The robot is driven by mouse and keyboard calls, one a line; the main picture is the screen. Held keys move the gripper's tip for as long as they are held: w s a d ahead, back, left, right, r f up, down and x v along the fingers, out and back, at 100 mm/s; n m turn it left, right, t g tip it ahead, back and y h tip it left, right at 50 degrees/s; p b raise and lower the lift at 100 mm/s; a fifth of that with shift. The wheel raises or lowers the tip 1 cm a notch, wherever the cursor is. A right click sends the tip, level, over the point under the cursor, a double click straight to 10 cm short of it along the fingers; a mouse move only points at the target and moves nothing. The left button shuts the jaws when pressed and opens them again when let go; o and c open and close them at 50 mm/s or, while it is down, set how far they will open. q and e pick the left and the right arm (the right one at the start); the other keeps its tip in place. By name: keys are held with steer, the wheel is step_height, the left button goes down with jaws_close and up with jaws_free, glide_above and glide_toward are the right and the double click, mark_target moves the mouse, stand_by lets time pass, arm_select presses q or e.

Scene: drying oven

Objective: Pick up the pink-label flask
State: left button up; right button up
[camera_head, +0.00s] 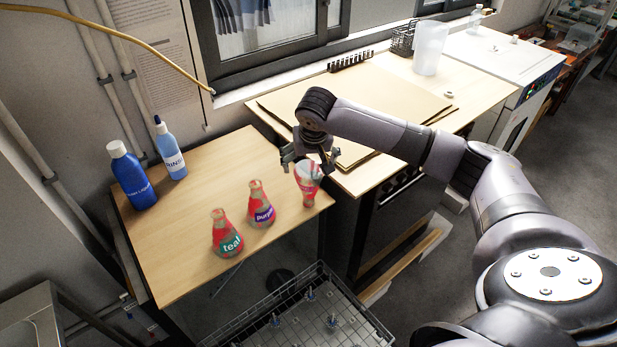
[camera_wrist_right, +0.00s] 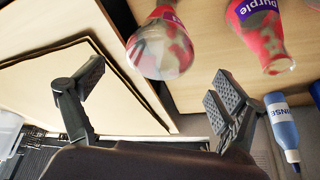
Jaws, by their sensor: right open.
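Three red-mottled flasks are on the wooden table in the head view. The teal-label flask (camera_head: 227,238) is nearest, and the purple-label flask (camera_head: 262,208) stands behind it. The rightmost flask (camera_head: 308,183) looks wide at the top and narrower below; its label cannot be read, and no pink label can be made out for sure. My right gripper (camera_head: 310,158) is open right over this flask and hides part of its top. In the right wrist view, one flask (camera_wrist_right: 160,50) lies just beyond the open fingertips (camera_wrist_right: 158,82), and another (camera_wrist_right: 262,40) is farther right. My left gripper is not seen.
A dark blue bottle (camera_head: 132,178) and a light blue rinse bottle (camera_head: 170,152) stand at the table's back left. A second table with cardboard sheets (camera_head: 375,95) adjoins on the right. A wire rack (camera_head: 310,315) is below the front edge.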

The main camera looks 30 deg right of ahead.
mark_target(309, 169)
steer(key=shift+w+d+f+p, duration=0.1)
steer(key=shift+f+p, duration=0.2)
steer(key=shift+f, duration=0.1)
steer(key=p+x, duration=0.1)
steer(key=x, duration=0.2)
steer(key=shift+w+f, duration=0.1)
steer(key=shift+f, duration=0.2)
steer(key=shift+w+d+f+p, duration=0.1)
steer(key=shift+w+f+p, duration=0.15)
steer(key=shift+f, duration=0.2)
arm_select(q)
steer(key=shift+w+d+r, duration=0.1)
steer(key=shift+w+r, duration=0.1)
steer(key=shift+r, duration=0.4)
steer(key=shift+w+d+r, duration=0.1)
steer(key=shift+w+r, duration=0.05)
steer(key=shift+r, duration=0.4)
arm_select(e)
steer(key=shift+s, duration=0.1)
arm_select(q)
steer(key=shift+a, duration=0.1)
arm_select(e)
steer(key=shift+c, duration=0.5)
steer(key=c, duration=1.3)
steer(key=shift+c, duration=0.2)
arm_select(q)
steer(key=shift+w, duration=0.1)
arm_select(e)
steer(key=shift+r, duration=0.15)
